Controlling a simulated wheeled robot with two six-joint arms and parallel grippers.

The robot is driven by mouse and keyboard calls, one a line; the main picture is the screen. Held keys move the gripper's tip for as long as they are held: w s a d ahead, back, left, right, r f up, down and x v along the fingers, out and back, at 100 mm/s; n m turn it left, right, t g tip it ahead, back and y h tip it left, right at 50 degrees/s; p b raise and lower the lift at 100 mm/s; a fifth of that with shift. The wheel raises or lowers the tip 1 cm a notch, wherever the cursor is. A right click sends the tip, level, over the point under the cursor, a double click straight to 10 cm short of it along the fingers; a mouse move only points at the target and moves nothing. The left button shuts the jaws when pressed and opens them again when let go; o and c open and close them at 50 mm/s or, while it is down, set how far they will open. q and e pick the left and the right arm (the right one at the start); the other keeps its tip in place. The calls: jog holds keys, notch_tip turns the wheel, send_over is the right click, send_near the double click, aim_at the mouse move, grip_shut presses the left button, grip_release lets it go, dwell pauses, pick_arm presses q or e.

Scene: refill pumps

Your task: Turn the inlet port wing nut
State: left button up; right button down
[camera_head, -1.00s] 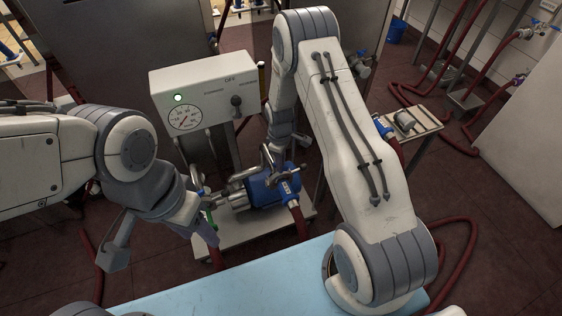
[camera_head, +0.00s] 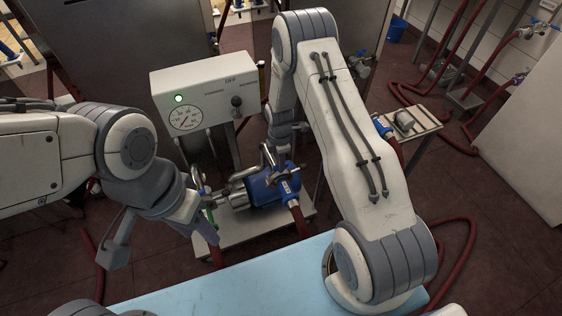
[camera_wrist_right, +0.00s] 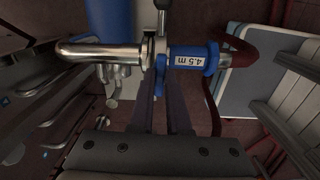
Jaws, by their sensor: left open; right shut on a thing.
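The pump (camera_head: 268,186) has a blue body and shiny metal pipework and stands on a low trolley. In the right wrist view, a blue wing nut (camera_wrist_right: 160,88) sits where a shiny pipe elbow (camera_wrist_right: 100,52) meets a hose end labelled "4.5 m" (camera_wrist_right: 188,60). My right gripper (camera_wrist_right: 161,103) is shut on the wing nut, one finger on each side of it. In the head view my right gripper (camera_head: 272,160) is over the pump, partly hidden by pipework. My left gripper (camera_head: 206,228) is open at the pump's left end; its fingertips are hard to make out.
A control box (camera_head: 203,88) with a gauge and a lit green lamp stands behind the pump. A red hose (camera_head: 299,222) runs from the pump's right side. A light-blue tabletop (camera_head: 255,275) lies in front. A small side table (camera_head: 412,125) stands at the right.

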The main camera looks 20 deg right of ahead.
jog(key=shift+n, duration=0.4)
jog(key=c, duration=0.9)
grip_release()
jog(key=shift+r, duration=0.15)
notch_tip(320, 180, up, 10)
jog(key=shift+r, duration=0.15)
jog(key=shift+a, duration=0.1)
